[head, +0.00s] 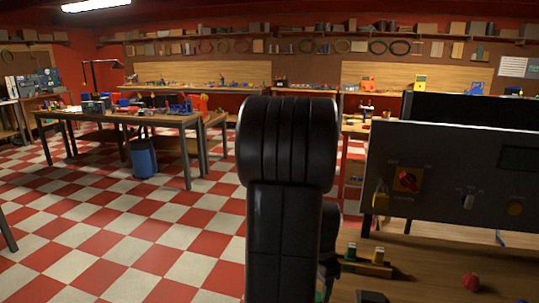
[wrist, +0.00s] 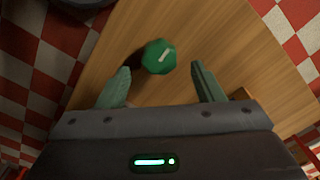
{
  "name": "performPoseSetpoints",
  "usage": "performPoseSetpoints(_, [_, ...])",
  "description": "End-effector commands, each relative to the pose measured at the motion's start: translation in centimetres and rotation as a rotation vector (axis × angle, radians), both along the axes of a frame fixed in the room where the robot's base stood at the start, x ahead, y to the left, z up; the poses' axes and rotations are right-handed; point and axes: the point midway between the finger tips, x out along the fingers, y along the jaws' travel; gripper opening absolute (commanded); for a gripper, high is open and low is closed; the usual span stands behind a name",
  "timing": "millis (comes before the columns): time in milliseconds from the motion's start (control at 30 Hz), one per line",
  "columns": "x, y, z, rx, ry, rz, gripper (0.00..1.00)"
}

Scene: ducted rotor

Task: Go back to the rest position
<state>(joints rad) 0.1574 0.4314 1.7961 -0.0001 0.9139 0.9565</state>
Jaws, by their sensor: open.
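In the wrist view my gripper (wrist: 160,68) is open, with its two green fingers wide apart and nothing touching them. A green knob-like piece (wrist: 158,56) with a white mark shows between and just beyond the fingertips, over the wooden bench top (wrist: 215,35). I cannot tell how far below the fingers it is. In the head view my black arm stands upright in the middle and hides much of what is behind it; the gripper's fingers cannot be made out there.
A cluttered table (head: 160,120) stands far left; the checkered floor between is open.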

Motion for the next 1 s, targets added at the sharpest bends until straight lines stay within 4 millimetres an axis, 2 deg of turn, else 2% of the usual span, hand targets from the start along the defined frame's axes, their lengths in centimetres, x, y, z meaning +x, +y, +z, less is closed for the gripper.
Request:
performPoseSetpoints(33, [-0.1,0.0,-0.9,0.001,0.005,0.000,0.61])
performPoseSetpoints(200, [0.0,0.0,-2.7,0.000,0.001,0.000,0.61])
performPoseSetpoints(400, [0.0,0.0,-3.5,0.000,0.000,0.000,0.61])
performPoseSetpoints(767, [0.0,0.0,-3.1,0.000,-0.001,0.003,0.61])
performPoseSetpoints(867, [0.1,0.0,-2.3,0.000,-0.004,0.000,0.61])
performPoseSetpoints(1000, [0.1,0.0,-0.1,-0.001,-0.005,0.000,0.61])
